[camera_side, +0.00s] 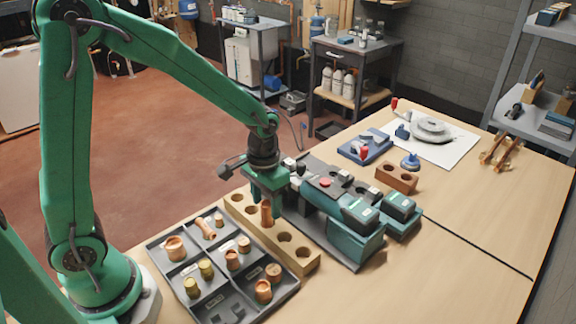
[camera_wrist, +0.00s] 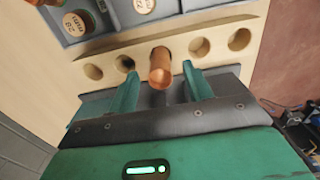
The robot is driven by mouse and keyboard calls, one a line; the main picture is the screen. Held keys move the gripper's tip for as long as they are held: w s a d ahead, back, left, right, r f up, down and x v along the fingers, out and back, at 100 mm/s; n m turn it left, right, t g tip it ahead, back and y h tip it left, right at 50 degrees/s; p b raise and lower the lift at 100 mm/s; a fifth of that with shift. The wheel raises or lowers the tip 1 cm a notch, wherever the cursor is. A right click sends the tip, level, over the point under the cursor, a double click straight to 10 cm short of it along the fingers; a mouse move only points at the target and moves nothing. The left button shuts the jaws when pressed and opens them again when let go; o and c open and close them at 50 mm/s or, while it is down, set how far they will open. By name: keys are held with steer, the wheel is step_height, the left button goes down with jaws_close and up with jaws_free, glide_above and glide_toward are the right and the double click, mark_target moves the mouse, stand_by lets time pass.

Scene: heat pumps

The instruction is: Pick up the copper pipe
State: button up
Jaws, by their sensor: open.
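The copper pipe (camera_side: 266,214) stands upright in a hole of the light wooden block (camera_side: 297,258). In the wrist view the copper pipe (camera_wrist: 160,68) sits at the middle of the wooden block (camera_wrist: 257,21), with empty holes on both sides of it. My gripper (camera_side: 268,203) is low over the block in the side view. In the wrist view my gripper (camera_wrist: 160,84) is open, with one green finger on each side of the pipe. Gaps show between the fingers and the pipe. The pipe's lower end is hidden in the block.
A grey compartment tray (camera_side: 238,303) with copper fittings lies left of the block. A teal and black machine (camera_side: 352,238) stands close on the right. A small brown block (camera_side: 396,178) and a blue tray (camera_side: 365,147) lie farther back. The table's front right is clear.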

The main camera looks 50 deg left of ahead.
mark_target(267, 219)
steer(key=shift+f, duration=1.9)
steer(key=c, duration=1.1)
